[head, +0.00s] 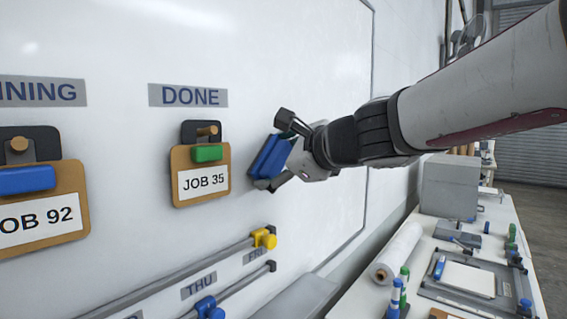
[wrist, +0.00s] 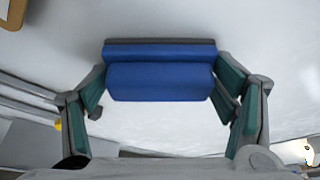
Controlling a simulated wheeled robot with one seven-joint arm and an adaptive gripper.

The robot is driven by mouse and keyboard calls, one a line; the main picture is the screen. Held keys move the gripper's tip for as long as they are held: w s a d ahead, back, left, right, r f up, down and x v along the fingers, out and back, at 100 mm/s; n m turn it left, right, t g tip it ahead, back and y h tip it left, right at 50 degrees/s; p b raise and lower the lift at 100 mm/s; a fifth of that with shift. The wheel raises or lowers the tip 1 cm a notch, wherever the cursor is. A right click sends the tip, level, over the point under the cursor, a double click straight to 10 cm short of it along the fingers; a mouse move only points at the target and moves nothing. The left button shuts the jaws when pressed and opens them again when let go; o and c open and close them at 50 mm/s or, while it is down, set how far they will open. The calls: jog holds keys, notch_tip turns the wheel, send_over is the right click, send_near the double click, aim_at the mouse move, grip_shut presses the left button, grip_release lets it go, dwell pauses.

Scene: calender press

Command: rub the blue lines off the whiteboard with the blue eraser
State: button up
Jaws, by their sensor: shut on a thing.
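The blue eraser (head: 270,158) is between the fingers of my gripper (head: 279,150), in front of the whiteboard (head: 300,60) and just right of the JOB 35 clipboard. In the wrist view the gripper (wrist: 160,88) is shut on both ends of the eraser (wrist: 160,80), and its dark pad side faces the board. It is at or very close to the board surface; I cannot tell if it touches. I see no blue lines on the visible part of the board; the eraser and gripper hide a patch of it.
The JOB 35 clipboard (head: 183,188) and JOB 92 clipboard (head: 65,210) hang on pegs at the left. Rails with a yellow slider (head: 264,238) and a blue slider (head: 208,308) run below. A bench (head: 345,292) with a paper roll (head: 397,252) and markers stands lower right.

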jog(key=shift+w+d+b, duration=0.25)
jog(key=shift+w+d, duration=1.05)
jog(key=shift+w, duration=0.35)
jog(key=shift+w+d+b, duration=0.25)
jog(key=shift+w+d, duration=1)
jog(key=shift+w, duration=0.45)
jog(key=shift+w+d+b, duration=0.25)
jog(key=shift+w+d, duration=1.05)
jog(key=shift+w, duration=0.35)
jog(key=s+d, duration=0.3)
jog(key=d, duration=0.1)
jog(key=shift+s+d, duration=0.4)
jog(key=shift+d, duration=0.1)
jog(key=shift+s+d, duration=0.9)
jog(key=shift+d, duration=0.2)
jog(key=shift+f, duration=0.1)
